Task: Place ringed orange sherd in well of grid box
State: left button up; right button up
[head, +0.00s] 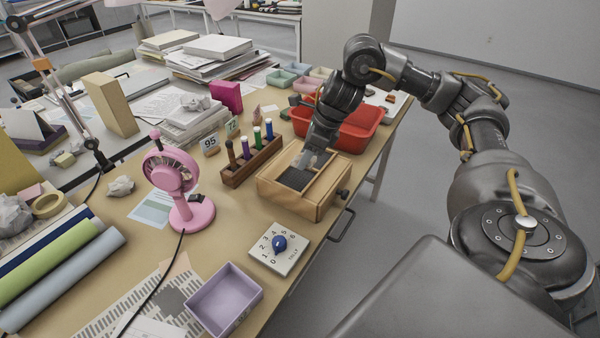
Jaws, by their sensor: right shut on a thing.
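My right gripper (309,160) reaches down over the open wooden box (322,205) at the table's right edge. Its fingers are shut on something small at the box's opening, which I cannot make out. The box has a dark inner surface (294,179) and a dark knob on its right side. I cannot pick out a ringed orange sherd. A cluster of small pastel compartments (281,78) stands behind my right arm, partly hidden; I cannot tell whether it is the grid box. My left gripper is out of view.
A red bin (363,137) stands right behind the wooden box. A rack of markers (252,160) is to its left, and a pink fan (186,215) further left. A numbered dial plate (279,247) and a lilac tray (224,298) are in front. Paper stacks fill the back left.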

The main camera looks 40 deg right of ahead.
aim_at(300, 179)
jog(key=shift+w+a+f, duration=0.2)
jog(key=shift+a+f, duration=0.1)
jog(key=shift+f, duration=0.2)
jog(key=shift+w+a+f, duration=0.1)
jog(key=shift+a+f, duration=0.15)
notch_tip(300, 179, down, 2)
jog(key=shift+w+a+f, duration=0.1)
jog(key=shift+f, duration=0.65)
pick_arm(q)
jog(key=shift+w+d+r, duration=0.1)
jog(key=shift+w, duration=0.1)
pick_arm(e)
jog(key=o, duration=1)
jog(key=shift+c, duration=0.2)
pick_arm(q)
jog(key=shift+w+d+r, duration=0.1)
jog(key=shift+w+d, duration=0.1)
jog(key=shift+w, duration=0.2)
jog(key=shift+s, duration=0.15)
